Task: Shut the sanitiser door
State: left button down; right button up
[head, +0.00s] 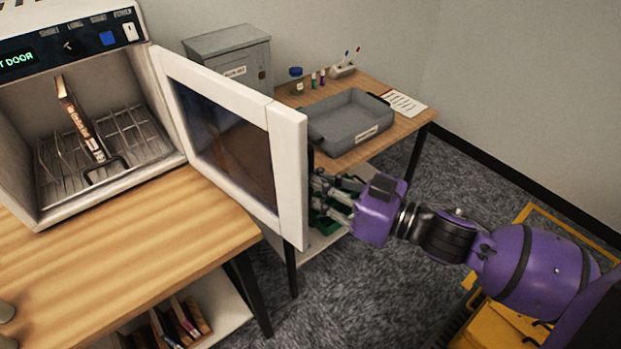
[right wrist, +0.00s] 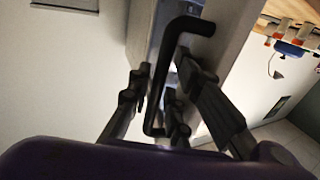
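The sanitiser (head: 80,110) stands on the wooden bench at the left of the head view, its chamber open to view. Its white-framed door (head: 288,170) with a dark window is swung wide open towards the right. My right gripper (head: 322,195) is at the outer face of the door, near its free edge, partly hidden behind it. In the right wrist view the black bar handle (right wrist: 160,75) runs between the two fingers of my right gripper (right wrist: 164,85). The fingers look apart around the handle; contact is unclear. My left gripper is not in view.
A book (head: 80,120) stands in the wire rack (head: 110,165) inside the chamber. Behind the door, a side table (head: 400,125) holds a grey tray (head: 350,120), a grey metal box (head: 230,58) and small bottles. The bench top (head: 130,250) before the chamber is largely clear.

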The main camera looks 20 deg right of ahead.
jog(key=shift+w+a, duration=0.1)
jog(key=shift+w, duration=0.05)
grip_shut()
jog(key=shift+a, duration=0.15)
dwell(0.4)
